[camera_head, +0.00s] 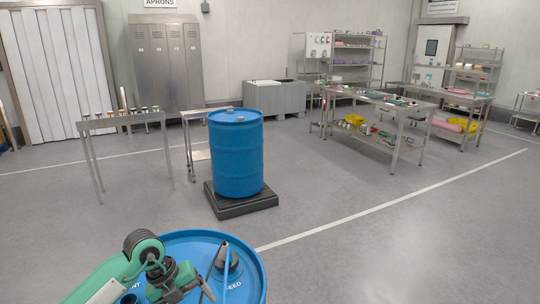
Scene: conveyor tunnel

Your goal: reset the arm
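A green and dark arm, which I take to be my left arm, comes in from the lower left over a blue drum (252,268) at the bottom edge. The lid carries white lettering, with "FEED" readable at the right. My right gripper is not in view.
Another blue drum (238,155) stands on a dark pallet (242,207) ahead. A narrow metal table (122,121) is at the left, with steel lockers (167,62) behind. Steel worktables (372,98) with items stand at the right. The floor at the lower right is clear.

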